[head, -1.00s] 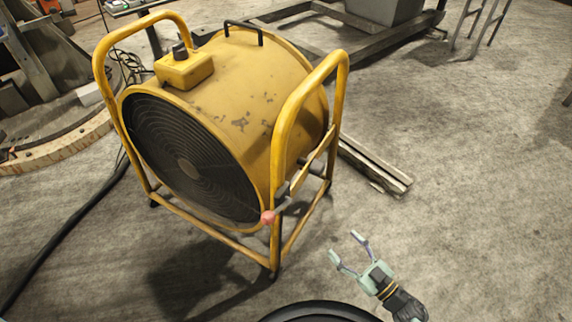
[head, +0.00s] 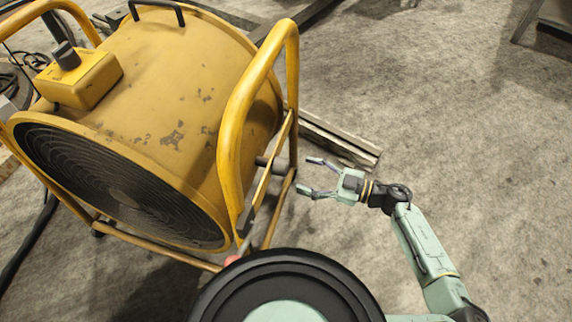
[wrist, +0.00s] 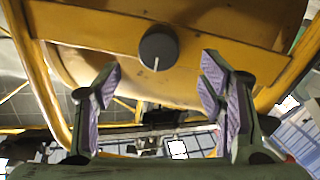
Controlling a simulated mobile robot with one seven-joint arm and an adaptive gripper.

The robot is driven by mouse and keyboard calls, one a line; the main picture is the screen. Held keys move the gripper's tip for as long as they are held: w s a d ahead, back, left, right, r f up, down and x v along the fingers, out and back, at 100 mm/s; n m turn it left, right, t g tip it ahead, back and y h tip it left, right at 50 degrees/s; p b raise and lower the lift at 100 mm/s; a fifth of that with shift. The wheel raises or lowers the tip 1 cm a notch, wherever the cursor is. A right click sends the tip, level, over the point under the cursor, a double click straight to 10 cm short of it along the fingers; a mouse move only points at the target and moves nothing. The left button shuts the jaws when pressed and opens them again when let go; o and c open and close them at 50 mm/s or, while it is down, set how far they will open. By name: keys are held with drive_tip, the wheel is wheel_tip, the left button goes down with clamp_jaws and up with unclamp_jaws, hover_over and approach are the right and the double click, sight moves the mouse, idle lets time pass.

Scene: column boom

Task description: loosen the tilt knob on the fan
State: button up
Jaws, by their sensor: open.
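The yellow drum fan (head: 190,85) stands in its tubular frame (head: 236,140), filling the left of the head view. A round dark knob (wrist: 158,48) with a white mark shows on the fan's side in the wrist view. In the head view, a dark stub (head: 263,162) at the side rail appears to be this knob, partly hidden by the frame. My gripper (head: 308,176) is open and empty, to the right of the knob and pointing at it. In the wrist view the fingers (wrist: 160,78) are on either side below the knob, apparently short of it.
A lever with a red tip (head: 232,260) is low on the near frame side. A control box (head: 88,82) with a dark dial (head: 66,55) sits on top of the drum. Beams (head: 335,140) lie on the floor behind the gripper. Open floor (head: 480,170) extends to the right.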

sight(287, 169)
drive_tip(key=x, duration=0.6)
drive_tip(key=shift+w+a, duration=0.1)
drive_tip(key=shift+a, duration=0.2)
drive_tip(key=c, duration=1.2)
drive_tip(key=shift+o, duration=0.2)
